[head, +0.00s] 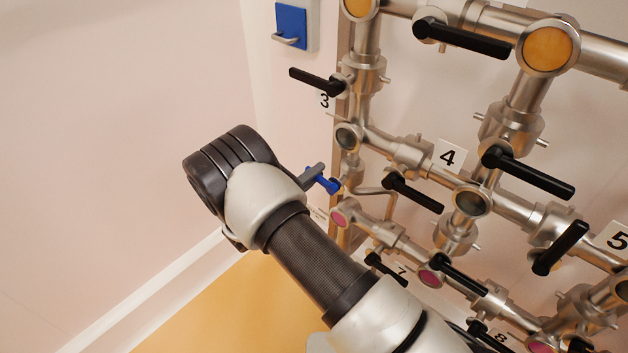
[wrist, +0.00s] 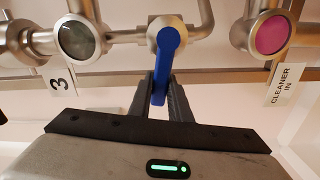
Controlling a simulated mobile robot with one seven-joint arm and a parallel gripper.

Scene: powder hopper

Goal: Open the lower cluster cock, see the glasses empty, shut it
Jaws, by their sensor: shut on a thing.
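A blue-handled cock sits on a short steel pipe between a grey sight glass and a pink one. Its blue lever (head: 326,183) also shows in the wrist view (wrist: 167,55), running down from the cock body to my fingers. My gripper (head: 315,174) is shut on this lever near its free end, with a finger on each side in the wrist view (wrist: 161,90). Dark grey, empty-looking glasses (head: 347,136) (head: 472,201) show on the middle row. The grey glass beside the cock is also in the wrist view (wrist: 76,40). No label on the blue cock is readable.
Amber glasses (head: 547,48) are above, pink glasses (head: 430,276) below. Several black levers (head: 414,194) crowd the pipes to the right. A pink glass (wrist: 270,34) stands near a "CLEANER IN" tag (wrist: 285,84). The wall left of my arm is bare.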

